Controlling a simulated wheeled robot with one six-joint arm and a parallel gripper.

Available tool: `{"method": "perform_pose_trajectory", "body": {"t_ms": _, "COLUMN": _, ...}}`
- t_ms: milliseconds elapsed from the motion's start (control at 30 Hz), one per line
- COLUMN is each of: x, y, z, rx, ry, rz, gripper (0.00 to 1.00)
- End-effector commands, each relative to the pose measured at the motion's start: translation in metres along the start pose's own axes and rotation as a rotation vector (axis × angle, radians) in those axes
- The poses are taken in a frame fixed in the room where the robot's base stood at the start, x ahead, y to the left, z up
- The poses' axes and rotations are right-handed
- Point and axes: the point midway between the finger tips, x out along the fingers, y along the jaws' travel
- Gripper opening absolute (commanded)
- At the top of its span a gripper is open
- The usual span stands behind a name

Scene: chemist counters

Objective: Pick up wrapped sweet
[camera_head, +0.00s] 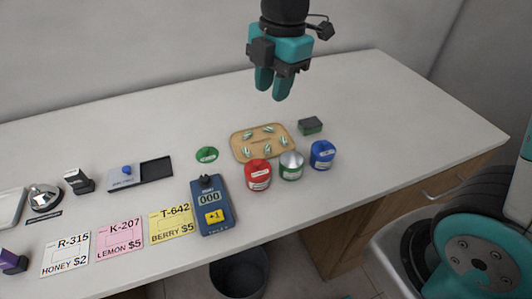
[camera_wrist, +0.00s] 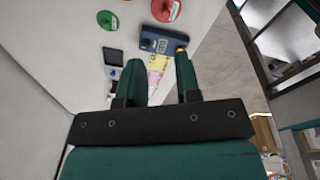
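Several wrapped sweets (camera_head: 268,149), small and green and white, lie spread out on a tan tray (camera_head: 258,141) in the middle of the counter. My gripper (camera_head: 272,93) hangs pointing down, behind and above the tray in the head view, clear of the sweets. Its two teal fingers also show in the wrist view (camera_wrist: 158,65), with a gap between them and nothing held. The tray and sweets do not show in the wrist view.
A blue counter device (camera_head: 212,207) and price cards lie front left. The counter's right side is clear.

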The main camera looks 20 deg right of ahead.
Motion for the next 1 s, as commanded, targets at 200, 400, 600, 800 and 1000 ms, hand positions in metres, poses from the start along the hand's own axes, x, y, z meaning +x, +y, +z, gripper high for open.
{"method": "perform_pose_trajectory", "body": {"t_ms": 200, "x": 0.035, "y": 0.044, "z": 0.036, "rx": -0.498, "ry": -0.056, "rz": -0.063, "gripper": 0.31}}
{"method": "perform_pose_trajectory", "body": {"t_ms": 400, "x": 0.048, "y": 0.06, "z": 0.052, "rx": -0.723, "ry": -0.069, "rz": -0.099, "gripper": 0.31}}
{"method": "perform_pose_trajectory", "body": {"t_ms": 600, "x": 0.075, "y": 0.059, "z": 0.056, "rx": -0.76, "ry": -0.067, "rz": -0.109, "gripper": 0.31}}
{"method": "perform_pose_trajectory", "body": {"t_ms": 800, "x": 0.12, "y": 0.056, "z": 0.061, "rx": -0.759, "ry": -0.066, "rz": -0.109, "gripper": 0.31}}
{"method": "perform_pose_trajectory", "body": {"t_ms": 1000, "x": 0.157, "y": 0.054, "z": 0.064, "rx": -0.758, "ry": -0.068, "rz": -0.106, "gripper": 0.31}}
